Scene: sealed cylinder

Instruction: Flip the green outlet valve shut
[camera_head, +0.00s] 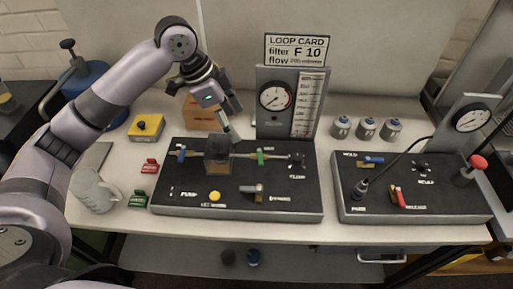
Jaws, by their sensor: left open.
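The green outlet valve (261,158) is a small upright green handle on the thin pipe of the black loop panel (300,205), right of a dark see-through block (217,160). My left gripper (229,125) comes down from the upper left, open, with its fingers above and left of the green valve, behind the block. It appears apart from the valve, and I see nothing between its fingers. The exact gap to the pipe is hard to tell. A blue valve (181,154) sits on the pipe's left end. My right gripper is not in view.
A gauge board (290,105) with a loop card (296,50) stands behind the panel. A cardboard box (200,117) and a yellow button box (146,127) are at the back left. Several small canisters (366,128) and a second panel (415,205) are at the right.

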